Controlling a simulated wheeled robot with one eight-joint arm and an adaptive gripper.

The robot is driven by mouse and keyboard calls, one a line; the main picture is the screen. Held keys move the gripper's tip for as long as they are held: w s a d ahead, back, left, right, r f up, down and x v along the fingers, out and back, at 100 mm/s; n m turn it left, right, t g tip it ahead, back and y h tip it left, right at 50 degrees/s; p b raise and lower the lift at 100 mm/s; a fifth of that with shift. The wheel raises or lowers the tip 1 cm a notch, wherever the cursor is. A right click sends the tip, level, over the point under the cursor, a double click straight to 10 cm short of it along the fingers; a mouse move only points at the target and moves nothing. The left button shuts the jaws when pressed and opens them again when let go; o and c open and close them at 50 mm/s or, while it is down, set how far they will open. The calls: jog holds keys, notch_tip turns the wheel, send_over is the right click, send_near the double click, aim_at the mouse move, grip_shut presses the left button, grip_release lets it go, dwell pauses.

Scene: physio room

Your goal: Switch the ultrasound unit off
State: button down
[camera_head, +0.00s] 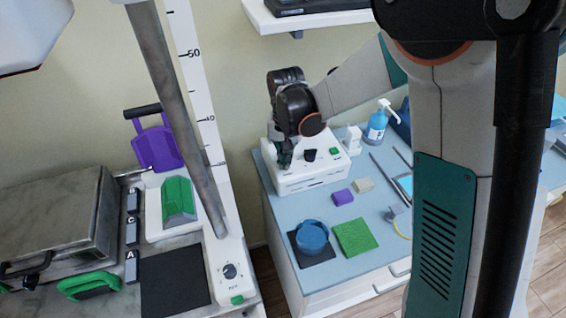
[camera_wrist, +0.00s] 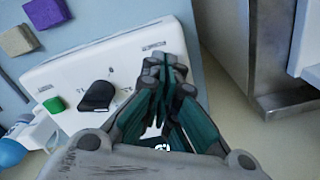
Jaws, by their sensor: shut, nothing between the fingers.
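A white unit (camera_head: 305,178) with a black knob (camera_head: 309,155) and a green button (camera_head: 334,151) stands at the back of the blue-topped cabinet; I take it to be the ultrasound unit. My gripper (camera_head: 284,161) is over its left part, fingers pointing down. In the wrist view the shut, empty fingers (camera_wrist: 168,66) are over the unit's panel (camera_wrist: 70,75), to the right of the black knob (camera_wrist: 97,95) and the green button (camera_wrist: 54,105). I cannot tell whether the fingertips touch the panel. The fingers hide part of the panel, and its small markings are unreadable.
Another panel with a dial (camera_head: 229,271) is at left.

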jog(key=shift+f, duration=0.35)
jog(key=shift+r, duration=0.1)
jog(key=shift+r+p, duration=1.85)
jog(key=shift+r, duration=1.6)
